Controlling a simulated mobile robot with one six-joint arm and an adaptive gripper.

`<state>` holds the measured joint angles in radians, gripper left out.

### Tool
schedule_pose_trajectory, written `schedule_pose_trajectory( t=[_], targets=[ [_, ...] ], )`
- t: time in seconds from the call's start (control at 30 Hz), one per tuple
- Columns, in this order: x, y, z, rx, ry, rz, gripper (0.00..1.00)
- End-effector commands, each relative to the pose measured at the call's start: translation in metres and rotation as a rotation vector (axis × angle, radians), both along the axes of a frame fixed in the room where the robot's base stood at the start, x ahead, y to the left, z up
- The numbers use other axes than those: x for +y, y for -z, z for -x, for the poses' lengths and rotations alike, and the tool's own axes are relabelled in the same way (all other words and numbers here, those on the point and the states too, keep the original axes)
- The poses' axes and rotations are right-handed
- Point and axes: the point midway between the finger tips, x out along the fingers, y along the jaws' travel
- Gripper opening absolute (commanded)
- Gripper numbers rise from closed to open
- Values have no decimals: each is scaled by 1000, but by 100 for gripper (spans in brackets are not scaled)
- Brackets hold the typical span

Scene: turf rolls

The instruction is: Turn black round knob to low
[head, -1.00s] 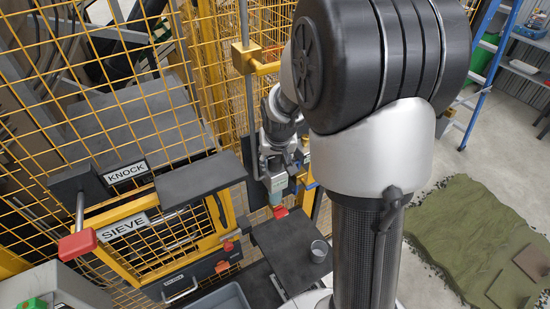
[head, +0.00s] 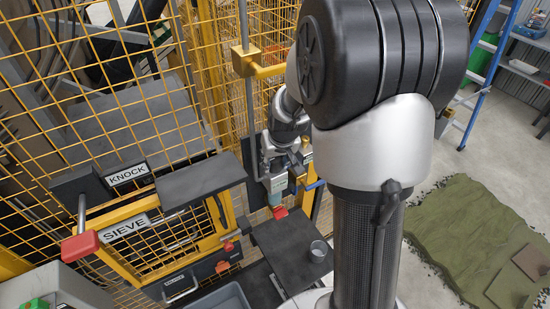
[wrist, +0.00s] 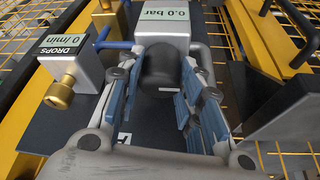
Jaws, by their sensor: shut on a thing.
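The black round knob (wrist: 160,68) shows in the wrist view on the dark panel (wrist: 155,130), just below a grey box reading "0.0 bar" (wrist: 160,22). My gripper (wrist: 158,88) has its blue-padded fingers on the left and right of the knob and is shut on it. A white label with a dark letter, partly hidden by the left finger (wrist: 123,138), lies on the panel below the knob. In the head view my gripper (head: 276,170) is at the panel on the yellow mesh fence. The knob itself is hidden there.
A grey box marked "DROPS 0/min" (wrist: 62,50) with a brass knob (wrist: 62,92) is left of my gripper. Yellow bars and mesh (wrist: 270,40) are close on the right. The sieve station (head: 130,225) and a dark table with a cup (head: 318,250) stand nearby.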

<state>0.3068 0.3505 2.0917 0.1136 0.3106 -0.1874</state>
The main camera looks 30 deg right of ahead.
Motion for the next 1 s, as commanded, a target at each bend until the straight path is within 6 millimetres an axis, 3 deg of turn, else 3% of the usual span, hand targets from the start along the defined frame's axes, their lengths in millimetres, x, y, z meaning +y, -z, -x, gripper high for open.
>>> schedule_pose_trajectory(
  t=[0.3,0.33,0.63,1.0],
  targets=[
    [0,0,0,0,-11,2,10],
    [0,0,0,0,-11,2,34],
    [0,0,0,-1,-9,2,54],
    [0,-4,1,-2,-9,2,54]
  ],
)
